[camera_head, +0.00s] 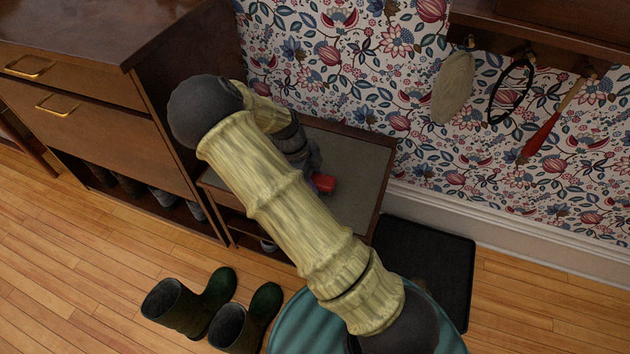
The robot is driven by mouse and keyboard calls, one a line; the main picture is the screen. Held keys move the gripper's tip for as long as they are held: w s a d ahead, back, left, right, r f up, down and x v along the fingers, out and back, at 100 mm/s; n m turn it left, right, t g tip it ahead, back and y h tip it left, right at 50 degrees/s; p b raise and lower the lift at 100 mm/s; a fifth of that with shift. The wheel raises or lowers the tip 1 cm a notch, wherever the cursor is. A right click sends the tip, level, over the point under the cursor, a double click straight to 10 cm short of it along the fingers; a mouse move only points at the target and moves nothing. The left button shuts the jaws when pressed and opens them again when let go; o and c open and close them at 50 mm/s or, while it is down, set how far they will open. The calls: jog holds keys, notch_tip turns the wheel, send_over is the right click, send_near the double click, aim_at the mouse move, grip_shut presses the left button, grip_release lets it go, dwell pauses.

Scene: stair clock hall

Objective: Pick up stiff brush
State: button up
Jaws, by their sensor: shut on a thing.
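My gripper (311,172) is over the grey top of the low bench (352,165), partly hidden behind my own arm. It is shut on a small red thing, which I take to be the stiff brush (323,183). Only a red end of it shows at the fingertips; its bristles and the rest of its shape are hidden. I cannot tell whether it touches the bench top or is just above it.
A brown cabinet (75,70) stands left of the bench. Green boots (215,305) stand on the floor in front. A black tray (440,270) lies right of the bench. A beige oval thing (453,88), a black loop (510,92) and a red-ended tool (545,135) hang on the wall.

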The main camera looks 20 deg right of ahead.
aim_at(315, 178)
notch_tip(315, 178, up, 10)
jog(key=p, duration=0.4)
jog(key=shift+r, duration=0.1)
jog(key=shift+d, duration=0.1)
